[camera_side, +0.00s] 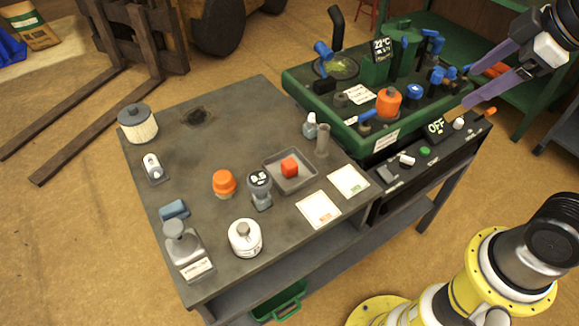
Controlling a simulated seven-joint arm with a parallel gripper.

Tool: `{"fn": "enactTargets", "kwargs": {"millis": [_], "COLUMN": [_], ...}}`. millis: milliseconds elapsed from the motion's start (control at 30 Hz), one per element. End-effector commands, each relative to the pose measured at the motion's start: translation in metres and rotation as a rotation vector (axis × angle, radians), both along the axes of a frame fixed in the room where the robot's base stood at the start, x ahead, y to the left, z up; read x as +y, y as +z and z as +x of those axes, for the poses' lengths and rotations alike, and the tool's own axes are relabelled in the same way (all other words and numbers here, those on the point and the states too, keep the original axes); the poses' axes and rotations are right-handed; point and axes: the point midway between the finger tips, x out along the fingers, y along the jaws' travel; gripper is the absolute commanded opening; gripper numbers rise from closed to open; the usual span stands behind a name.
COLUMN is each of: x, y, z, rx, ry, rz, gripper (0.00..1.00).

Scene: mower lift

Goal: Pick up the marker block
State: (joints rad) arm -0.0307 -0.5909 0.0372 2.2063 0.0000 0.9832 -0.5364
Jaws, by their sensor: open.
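A small red-orange block (289,167) sits in a shallow grey tray (311,181) on the dark workbench (215,145). It looks like the marker block, though no label shows on it. My gripper (468,88) is at the upper right, with its two purple fingers spread apart and nothing between them. It is over the right end of the green machine's panel, well to the right of the block and apart from it.
The green machine (345,115) with blue and orange knobs stands right of the tray. A grey cylinder (322,140), a gauge (260,190), an orange-capped jar (224,183) and two white cards (348,181) surround the tray. The bench's upper middle is mostly clear.

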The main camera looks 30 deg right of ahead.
Motion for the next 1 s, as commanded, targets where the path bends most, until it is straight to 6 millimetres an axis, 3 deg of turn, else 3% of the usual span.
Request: {"fn": "enactTargets", "kwargs": {"millis": [200, 433, 567, 700, 833, 1000], "x": [0.024, 0.068, 0.099, 0.136, 0.165, 0.185], "y": [0.018, -0.003, -0.034, -0.081, -0.127, -0.172], "z": [0.077, 0.163, 0.204, 0.238, 0.253, 0.250], "rx": [0.070, 0.163, 0.222, 0.294, 0.362, 0.438], "ry": [0.299, 0.604, 0.750, 0.869, 0.924, 0.968], "rz": [-0.121, -0.214, -0.249, -0.266, -0.266, -0.266], "gripper": [0.78, 0.78, 0.78, 0.78, 0.78, 0.78]}}
